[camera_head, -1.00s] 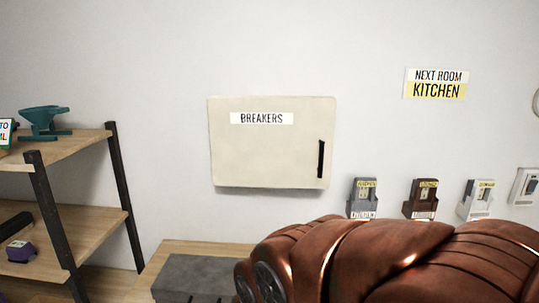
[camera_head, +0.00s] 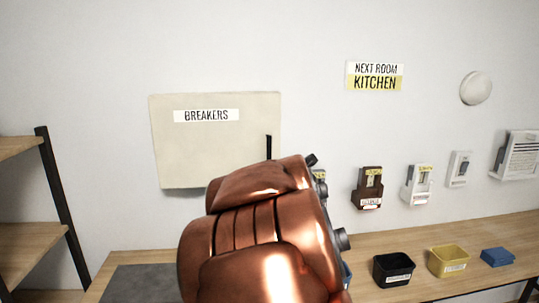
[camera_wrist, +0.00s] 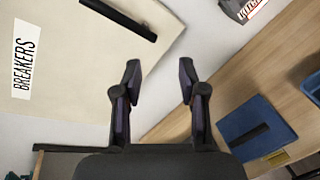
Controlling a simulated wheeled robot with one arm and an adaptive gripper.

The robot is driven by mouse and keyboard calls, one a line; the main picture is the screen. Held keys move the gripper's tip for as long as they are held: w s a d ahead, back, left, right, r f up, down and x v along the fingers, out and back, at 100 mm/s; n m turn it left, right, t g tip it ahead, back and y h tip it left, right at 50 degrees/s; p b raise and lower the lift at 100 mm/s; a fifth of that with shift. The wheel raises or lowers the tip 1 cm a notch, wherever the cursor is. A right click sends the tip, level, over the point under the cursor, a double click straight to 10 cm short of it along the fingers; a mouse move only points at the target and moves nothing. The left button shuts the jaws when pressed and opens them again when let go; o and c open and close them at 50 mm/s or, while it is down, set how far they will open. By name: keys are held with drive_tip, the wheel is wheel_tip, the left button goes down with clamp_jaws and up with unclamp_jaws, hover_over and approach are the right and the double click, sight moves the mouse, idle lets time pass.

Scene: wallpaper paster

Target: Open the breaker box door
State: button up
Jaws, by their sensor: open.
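The beige breaker box (camera_head: 185,150) is on the wall, its door shut, with a "BREAKERS" label. Its black vertical handle (camera_head: 268,147) is near the door's right edge, its lower part hidden behind my copper arm in the head view. In the wrist view the box door (camera_wrist: 75,60) is at upper left, tilted, with the black handle (camera_wrist: 120,18) at the top. My gripper (camera_wrist: 160,75) is open and empty, its fingers spread. The handle lies beyond the fingertips, above them in that picture, not between them. The fingers are hidden in the head view.
Wall switches, among them a brown one (camera_head: 368,188) and a white one (camera_head: 417,184), are right of the box. A bench below holds a black bin (camera_head: 393,269), a yellow bin (camera_head: 448,261) and a blue object (camera_head: 497,257). A shelf (camera_head: 58,210) stands at left.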

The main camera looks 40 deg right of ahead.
sight(270, 152)
drive_tip(key=shift+w+d+r+n+t+y, duration=0.55)
drive_tip(key=shift+w+d+n+t, duration=0.5)
drive_tip(key=shift+n, duration=1.2)
drive_tip(key=shift+w+d+r+n+t+y, duration=0.3)
drive_tip(key=shift+w+d+r+n+t, duration=0.75)
drive_tip(key=shift+n, duration=1.25)
drive_tip(key=shift+w+d+r+n+t+y, duration=0.3)
drive_tip(key=shift+w+d+n+t+y, duration=0.35)
drive_tip(key=shift+w+n, duration=1.2)
drive_tip(key=shift+w+d+n+p, duration=0.4)
drive_tip(key=shift+w+d+p, duration=0.3)
drive_tip(key=shift+w+d, duration=0.35)
drive_tip(key=shift+w+a, duration=0.1)
drive_tip(key=shift+a, duration=0.05)
drive_tip(key=shift+f, duration=0.1)
clamp_jaws()
